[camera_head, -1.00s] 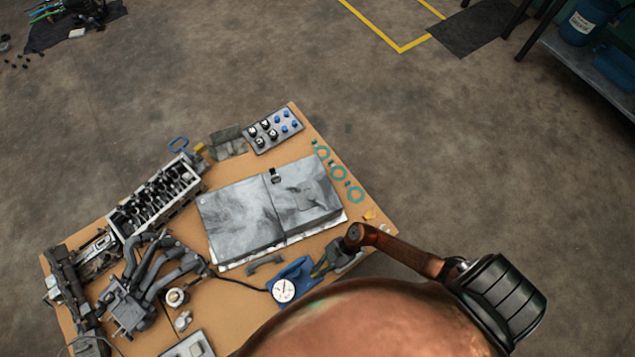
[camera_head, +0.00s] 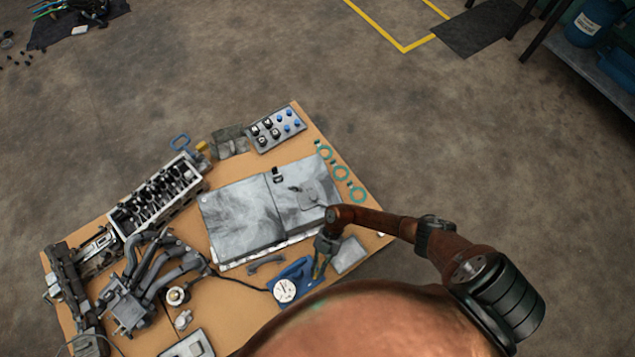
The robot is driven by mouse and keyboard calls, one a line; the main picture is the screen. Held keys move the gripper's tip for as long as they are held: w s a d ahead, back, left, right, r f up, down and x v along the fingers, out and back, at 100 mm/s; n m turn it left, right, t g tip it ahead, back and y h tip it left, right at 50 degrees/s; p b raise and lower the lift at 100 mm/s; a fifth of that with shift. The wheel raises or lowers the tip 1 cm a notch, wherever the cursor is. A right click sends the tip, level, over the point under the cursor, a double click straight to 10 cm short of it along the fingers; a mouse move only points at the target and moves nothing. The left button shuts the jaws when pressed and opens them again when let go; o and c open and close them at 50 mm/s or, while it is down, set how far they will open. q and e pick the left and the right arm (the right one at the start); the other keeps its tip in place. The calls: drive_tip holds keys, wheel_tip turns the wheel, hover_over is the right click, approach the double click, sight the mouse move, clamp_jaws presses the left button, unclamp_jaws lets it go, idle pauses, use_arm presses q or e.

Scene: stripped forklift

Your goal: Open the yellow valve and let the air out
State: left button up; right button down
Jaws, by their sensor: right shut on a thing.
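A blue unit with a round white gauge (camera_head: 285,290) lies near the front edge of the brown table. My right gripper (camera_head: 319,272) reaches down to the right end of this blue unit. Its fingers are shut on a small part there, mostly hidden between them. I cannot clearly make out a yellow valve; the spot at the fingertips is too small to tell. My left gripper is not in view.
A grey metal box (camera_head: 250,215) lies just behind the gripper on the table (camera_head: 225,322). A cylinder head (camera_head: 155,195), pipes (camera_head: 150,275) and a switch panel (camera_head: 275,130) crowd the table. A grey plate (camera_head: 348,255) lies right of the gripper.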

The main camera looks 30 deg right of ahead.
drive_tip(key=n+g+h+b, duration=0.1)
drive_tip(key=n, duration=0.1)
drive_tip(key=n+g+h+b, duration=0.1)
drive_tip(key=n+h, duration=0.1)
drive_tip(key=n, duration=0.1)
drive_tip(key=n+g+h+b, duration=0.1)
drive_tip(key=n+h, duration=0.1)
drive_tip(key=n, duration=0.1)
drive_tip(key=shift+w+a+f+g, duration=0.15)
drive_tip(key=shift+w+a+g, duration=0.15)
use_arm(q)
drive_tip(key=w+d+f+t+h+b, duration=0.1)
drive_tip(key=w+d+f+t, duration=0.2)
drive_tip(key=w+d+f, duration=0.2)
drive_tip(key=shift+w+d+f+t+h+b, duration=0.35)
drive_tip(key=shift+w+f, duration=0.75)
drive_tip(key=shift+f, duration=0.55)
use_arm(e)
drive_tip(key=shift+a+n+h, duration=0.1)
drive_tip(key=shift+n+h, duration=1.3)
drive_tip(key=shift+n, duration=0.4)
drive_tip(key=c, duration=2.1)
unclamp_jaws()
drive_tip(key=shift+a, duration=0.1)
drive_tip(key=shift+a+r, duration=0.15)
drive_tip(key=shift+r, duration=0.1)
drive_tip(key=shift+v, duration=3.85)
drive_tip(key=shift+w+d, duration=0.1)
drive_tip(key=shift+d, duration=0.1)
